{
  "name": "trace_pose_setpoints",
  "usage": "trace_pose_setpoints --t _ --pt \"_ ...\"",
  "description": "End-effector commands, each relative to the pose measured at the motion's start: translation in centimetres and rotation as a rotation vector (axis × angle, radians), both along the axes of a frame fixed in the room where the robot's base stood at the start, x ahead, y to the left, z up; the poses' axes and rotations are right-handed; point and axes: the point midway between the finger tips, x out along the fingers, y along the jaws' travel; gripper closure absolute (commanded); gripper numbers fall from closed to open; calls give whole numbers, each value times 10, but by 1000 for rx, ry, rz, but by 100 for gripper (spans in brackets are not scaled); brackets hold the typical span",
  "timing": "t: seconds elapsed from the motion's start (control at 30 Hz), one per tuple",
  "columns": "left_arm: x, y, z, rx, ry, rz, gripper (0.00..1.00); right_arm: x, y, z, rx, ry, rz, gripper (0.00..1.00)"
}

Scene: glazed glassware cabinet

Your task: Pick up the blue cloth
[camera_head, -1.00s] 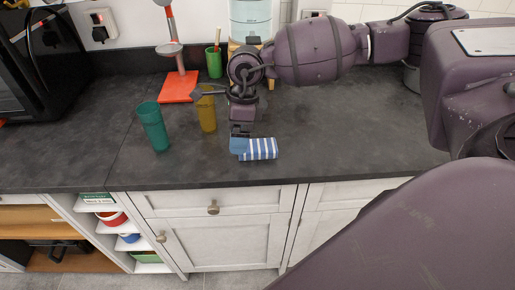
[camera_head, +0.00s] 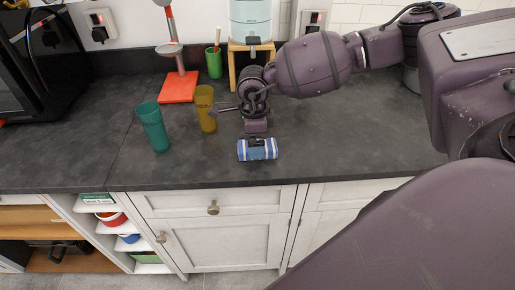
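The blue cloth (camera_head: 258,153), blue with white stripes, lies as a small folded bundle near the front edge of the counter. My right arm comes in from the right, and its gripper (camera_head: 257,140) points down at the middle of the cloth's back edge. The fingertips are at or against the cloth, small and partly hidden, so I cannot tell whether they are open or closed on it. The cloth appears to rest on the counter. My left gripper is not in view.
A teal cup (camera_head: 153,127) and an amber cup (camera_head: 205,108) stand left of my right gripper. Behind are a red-based stand (camera_head: 178,88), a green cup (camera_head: 214,64) and a wooden stand (camera_head: 236,58) under a pale dispenser (camera_head: 251,20). The counter right of the cloth is clear.

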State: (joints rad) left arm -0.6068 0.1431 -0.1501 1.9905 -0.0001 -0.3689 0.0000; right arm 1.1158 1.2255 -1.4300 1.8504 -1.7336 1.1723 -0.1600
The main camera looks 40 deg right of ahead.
Motion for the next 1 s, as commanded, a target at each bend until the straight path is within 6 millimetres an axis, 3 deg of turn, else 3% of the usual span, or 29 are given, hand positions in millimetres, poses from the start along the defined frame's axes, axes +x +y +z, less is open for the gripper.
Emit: trace_pose_setpoints --t 0.2,0.47,0.83,1.0 --pt "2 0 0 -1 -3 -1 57 0 0 -24 0 1 0 6" --pt "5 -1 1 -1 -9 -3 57 0 0 -26 1 0 0 6" --pt "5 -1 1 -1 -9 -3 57 0 0 -26 1 0 -1 60" --pt "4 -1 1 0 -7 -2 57 0 0 -26 1 0 -1 60"
